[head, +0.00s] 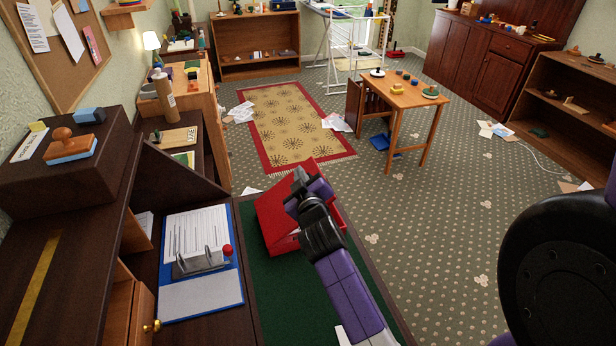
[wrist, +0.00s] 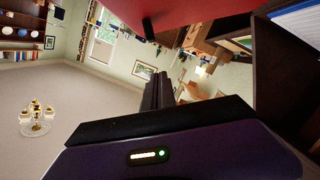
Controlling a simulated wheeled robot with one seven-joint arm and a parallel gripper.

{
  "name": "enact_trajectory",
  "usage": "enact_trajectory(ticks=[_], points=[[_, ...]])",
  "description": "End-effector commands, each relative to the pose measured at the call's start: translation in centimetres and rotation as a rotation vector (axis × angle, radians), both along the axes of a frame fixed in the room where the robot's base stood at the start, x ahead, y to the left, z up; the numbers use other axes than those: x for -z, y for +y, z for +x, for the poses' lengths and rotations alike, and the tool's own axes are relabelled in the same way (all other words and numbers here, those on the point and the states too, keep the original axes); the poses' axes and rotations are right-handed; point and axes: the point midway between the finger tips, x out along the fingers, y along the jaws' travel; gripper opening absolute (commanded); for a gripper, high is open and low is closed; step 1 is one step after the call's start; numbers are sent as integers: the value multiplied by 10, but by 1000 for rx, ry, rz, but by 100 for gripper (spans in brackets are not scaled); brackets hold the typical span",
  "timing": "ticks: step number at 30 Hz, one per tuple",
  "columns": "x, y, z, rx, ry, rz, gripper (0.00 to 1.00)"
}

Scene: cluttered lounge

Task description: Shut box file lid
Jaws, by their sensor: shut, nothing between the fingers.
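The red box file (head: 273,218) stands on the green desk mat (head: 275,290). Its lid appears raised at a slant, with the lower box edge showing to the right of my arm; my gripper and arm hide much of the file, so the exact opening angle is unclear. My gripper (head: 299,178) is shut and empty, over the far part of the file in the head view. In the wrist view, the shut fingers (wrist: 160,90) are below a red surface (wrist: 190,10) of the file, which carries a small dark part. I cannot tell whether the fingers touch it.
A blue clipboard (head: 201,304) with papers and a metal clip lies left of the mat. A dark shelf unit (head: 75,215) bearing a stamp (head: 68,144) rises at the left. A small wooden table (head: 408,97) stands beyond the desk.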

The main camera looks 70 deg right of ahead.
Motion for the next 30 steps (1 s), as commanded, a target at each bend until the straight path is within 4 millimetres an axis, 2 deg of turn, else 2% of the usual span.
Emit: enact_trajectory(ticks=[2,6,11,30], points=[[0,-14,8,2,2,-2,0],[20,-20,-3,3,2,4,0],[32,-25,-8,1,2,2,0],[41,-27,-9,-2,-23,22,0]])
